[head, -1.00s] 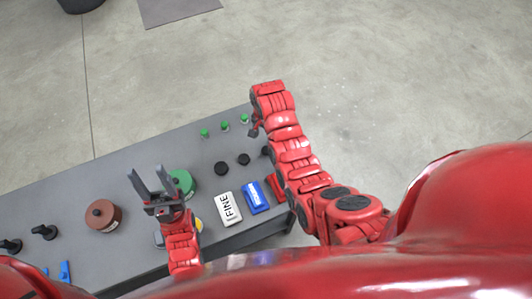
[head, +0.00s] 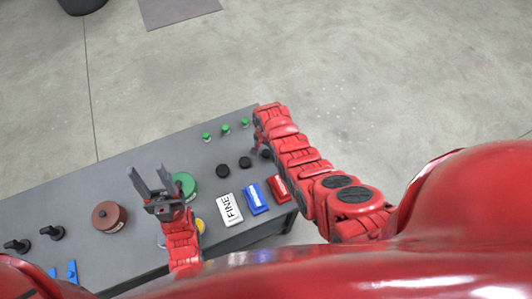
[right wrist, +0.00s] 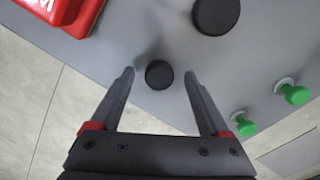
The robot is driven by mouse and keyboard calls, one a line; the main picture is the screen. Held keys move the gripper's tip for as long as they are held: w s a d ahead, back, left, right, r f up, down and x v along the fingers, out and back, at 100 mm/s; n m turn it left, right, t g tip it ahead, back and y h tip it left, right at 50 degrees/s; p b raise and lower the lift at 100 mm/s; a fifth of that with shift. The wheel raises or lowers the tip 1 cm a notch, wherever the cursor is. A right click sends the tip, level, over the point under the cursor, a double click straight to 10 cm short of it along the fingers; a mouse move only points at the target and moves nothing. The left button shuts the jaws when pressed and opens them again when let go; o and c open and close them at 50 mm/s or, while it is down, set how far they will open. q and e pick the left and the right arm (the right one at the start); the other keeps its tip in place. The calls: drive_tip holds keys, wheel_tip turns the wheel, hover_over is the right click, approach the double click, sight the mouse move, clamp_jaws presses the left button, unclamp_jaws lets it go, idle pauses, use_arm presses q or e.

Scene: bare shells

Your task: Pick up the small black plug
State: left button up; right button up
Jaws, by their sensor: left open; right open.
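The small black plug (right wrist: 159,74) is a round black disc standing on the grey table. In the right wrist view it lies between the fingertips of my right gripper (right wrist: 160,73), which is open and empty, a finger on each side with gaps. In the head view the plug (head: 266,153) shows beside my right arm, which hides most of the right gripper. A larger black plug (right wrist: 216,15) is close by; in the head view two other black plugs (head: 245,162) (head: 223,171) sit to its left. My left gripper (head: 148,171) is open and empty above the table.
Green pegs (head: 226,129) stand along the table's far edge. A white FINE block (head: 229,207), a blue block (head: 256,197) and a red block (head: 280,187) lie on the near side. A green disc (head: 184,183) and a brown disc (head: 108,216) are further left.

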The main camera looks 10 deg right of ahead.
clamp_jaws()
idle(0.5)
drive_tip(key=shift+r, duration=0.1)
